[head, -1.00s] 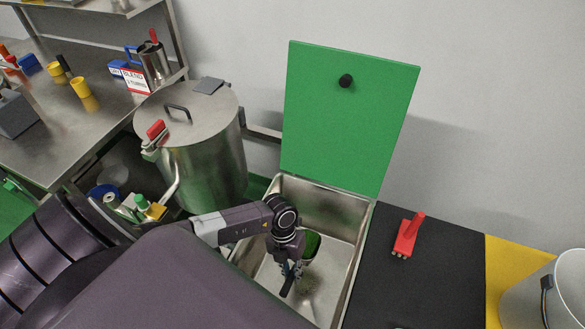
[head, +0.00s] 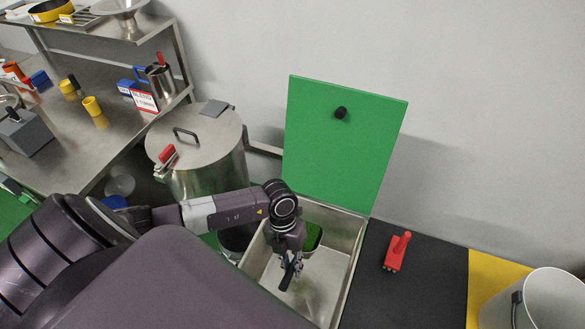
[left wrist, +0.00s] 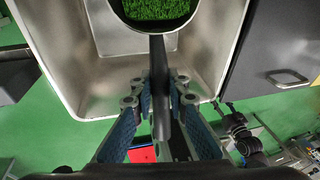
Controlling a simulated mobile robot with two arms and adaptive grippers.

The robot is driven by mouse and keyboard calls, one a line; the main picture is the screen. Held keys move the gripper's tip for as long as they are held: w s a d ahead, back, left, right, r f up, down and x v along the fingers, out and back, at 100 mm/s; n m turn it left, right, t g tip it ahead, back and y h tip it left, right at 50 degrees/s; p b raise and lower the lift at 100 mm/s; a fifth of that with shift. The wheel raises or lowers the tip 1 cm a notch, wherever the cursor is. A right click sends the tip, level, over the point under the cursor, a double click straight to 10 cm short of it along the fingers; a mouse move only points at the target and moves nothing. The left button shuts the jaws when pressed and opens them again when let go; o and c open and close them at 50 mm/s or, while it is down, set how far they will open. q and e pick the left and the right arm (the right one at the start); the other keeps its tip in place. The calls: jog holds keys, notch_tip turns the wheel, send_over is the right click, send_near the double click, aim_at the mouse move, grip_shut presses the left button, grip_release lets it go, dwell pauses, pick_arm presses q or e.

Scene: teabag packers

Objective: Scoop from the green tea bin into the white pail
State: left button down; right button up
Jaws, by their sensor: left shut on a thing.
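My left gripper (head: 290,274) is shut on the dark handle of a scoop (head: 314,237). In the left wrist view the gripper (left wrist: 160,100) pinches the handle, and the scoop's round bowl (left wrist: 118,12) holds bright green tea. The scoop is over the open steel green tea bin (head: 347,240), inside its outline; its exact height is hard to tell. The bin's green lid (head: 345,150) stands open against the wall. The bin floor shows mostly bare metal with a faint green tint. The white pail (head: 545,300) stands at the far right, partly cut off.
A black counter top (head: 410,290) with a red brush-like tool (head: 397,251) lies between bin and pail, then a yellow strip (head: 488,275). A lidded steel drum (head: 205,160) stands left of the bin. A steel table (head: 75,150) with cups is further left.

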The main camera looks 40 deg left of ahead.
pick_arm(q)
notch_tip(320, 180, up, 13)
jog(key=shift+f, duration=0.2)
dwell(0.3)
jog(key=shift+d, duration=0.1)
